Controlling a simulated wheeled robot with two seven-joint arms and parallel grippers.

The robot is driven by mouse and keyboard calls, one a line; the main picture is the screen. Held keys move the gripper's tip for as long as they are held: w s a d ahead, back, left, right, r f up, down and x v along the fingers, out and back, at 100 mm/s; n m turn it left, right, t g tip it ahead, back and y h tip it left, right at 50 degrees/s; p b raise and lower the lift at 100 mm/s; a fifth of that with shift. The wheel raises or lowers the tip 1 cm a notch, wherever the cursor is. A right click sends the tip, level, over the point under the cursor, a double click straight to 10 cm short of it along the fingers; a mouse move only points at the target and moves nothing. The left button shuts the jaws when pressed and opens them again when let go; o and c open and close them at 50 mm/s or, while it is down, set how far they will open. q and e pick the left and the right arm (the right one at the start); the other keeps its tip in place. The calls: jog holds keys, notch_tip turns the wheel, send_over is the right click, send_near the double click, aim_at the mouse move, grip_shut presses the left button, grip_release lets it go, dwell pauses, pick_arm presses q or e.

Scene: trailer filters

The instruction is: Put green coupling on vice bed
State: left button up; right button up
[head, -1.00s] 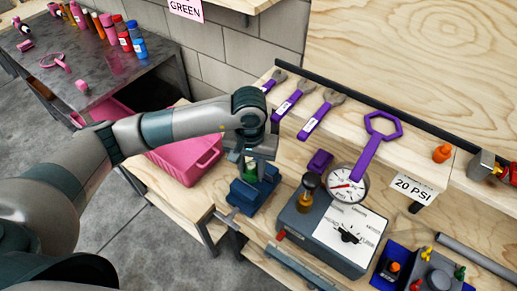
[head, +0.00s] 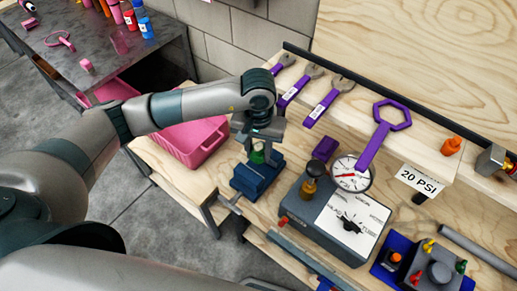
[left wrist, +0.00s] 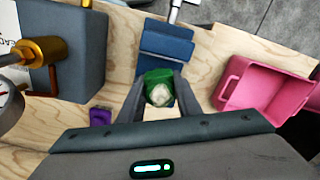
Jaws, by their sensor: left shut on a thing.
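My left gripper (head: 258,150) points down over the blue vice (head: 257,180) on the wooden bench. It is shut on the green coupling (head: 257,157), which shows between its fingers. In the left wrist view the green coupling (left wrist: 159,87) sits between the two fingertips (left wrist: 160,96), with a pale round opening facing the camera. The blue vice (left wrist: 166,45) lies just beyond and under it there. I cannot tell whether the coupling touches the vice bed. My right gripper is not in view.
A pink bin (head: 193,142) stands left of the vice. A grey tester box (head: 335,218) with a gauge (head: 351,174) stands to the right. A small purple block (head: 326,148) lies behind. Purple wrenches (head: 322,108) lie on the shelf above.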

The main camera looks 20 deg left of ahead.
aim_at(258, 170)
pick_arm(q)
jog(key=shift+f+b, duration=0.5)
jog(key=shift+f, duration=2.3)
jog(key=shift+f+b, duration=0.6)
jog(key=shift+b, duration=0.2)
jog(key=o, duration=1.2)
jog(key=shift+o, duration=0.2)
jog(key=shift+w+r, duration=0.1)
jog(key=shift+r, duration=0.1)
jog(key=shift+w+r, duration=0.15)
jog(key=shift+r, duration=0.05)
jog(key=r+b, duration=0.2)
jog(key=r, duration=0.3)
jog(key=shift+s+r, duration=0.2)
jog(key=shift+w+r+b, duration=0.1)
jog(key=shift+r+b, duration=0.2)
jog(key=shift+b, duration=0.05)
jog(key=shift+r, duration=0.45)
